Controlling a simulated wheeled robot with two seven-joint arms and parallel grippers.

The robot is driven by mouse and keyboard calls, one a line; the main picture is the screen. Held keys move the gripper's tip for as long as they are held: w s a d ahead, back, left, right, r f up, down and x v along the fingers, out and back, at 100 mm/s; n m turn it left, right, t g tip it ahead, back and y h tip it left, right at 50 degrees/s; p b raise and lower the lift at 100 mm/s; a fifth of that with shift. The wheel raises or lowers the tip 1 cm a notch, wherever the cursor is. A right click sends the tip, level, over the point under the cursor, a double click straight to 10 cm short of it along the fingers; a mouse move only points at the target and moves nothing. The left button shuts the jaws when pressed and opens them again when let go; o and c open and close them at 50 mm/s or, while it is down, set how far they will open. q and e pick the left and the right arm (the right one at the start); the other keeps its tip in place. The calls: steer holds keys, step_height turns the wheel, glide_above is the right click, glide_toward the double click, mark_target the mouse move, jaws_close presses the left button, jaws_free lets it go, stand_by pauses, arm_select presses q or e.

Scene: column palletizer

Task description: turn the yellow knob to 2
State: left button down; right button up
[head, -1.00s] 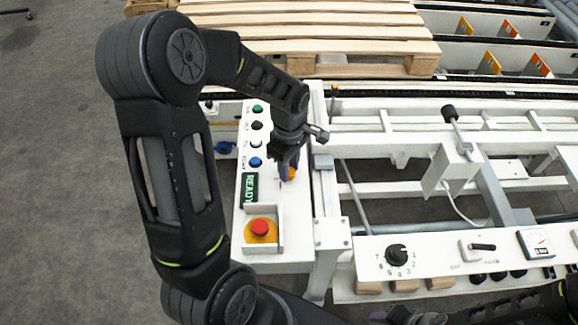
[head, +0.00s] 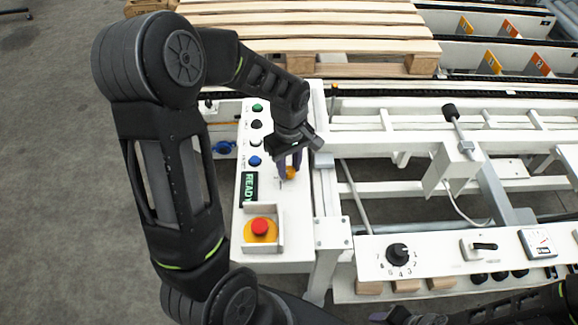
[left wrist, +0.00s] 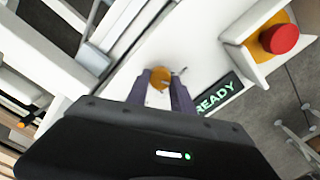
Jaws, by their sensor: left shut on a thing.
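The yellow knob (head: 291,172) sits on the white control panel (head: 290,225), beside the green READY display (head: 249,188). My left gripper (head: 288,174) reaches down over it with its fingers on either side. In the left wrist view the yellow knob (left wrist: 160,78) shows between the two purple fingertips (left wrist: 163,84), and the jaws are shut on it. The number marks around the knob are too small or covered, so its setting cannot be read. My right gripper (head: 425,318) is only partly in view at the bottom edge, and its jaws cannot be made out.
A red emergency button (head: 260,227) stands on yellow behind a white guard near the panel's front. Several push buttons (head: 257,125) line the panel's far left. A black numbered dial (head: 397,252) is on another panel at right. A wooden pallet (head: 330,45) lies behind.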

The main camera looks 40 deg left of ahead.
arm_select(q)
steer(key=m, duration=0.3)
steer(key=shift+m, duration=0.4)
steer(key=m, duration=0.3)
steer(key=shift+m+b, duration=0.3)
steer(key=shift+b, duration=0.1)
steer(key=m, duration=0.6)
steer(key=shift+d+m, duration=0.1)
steer(key=shift+m, duration=0.2)
steer(key=shift+w, duration=0.1)
steer(key=c, duration=1.1)
jaws_free()
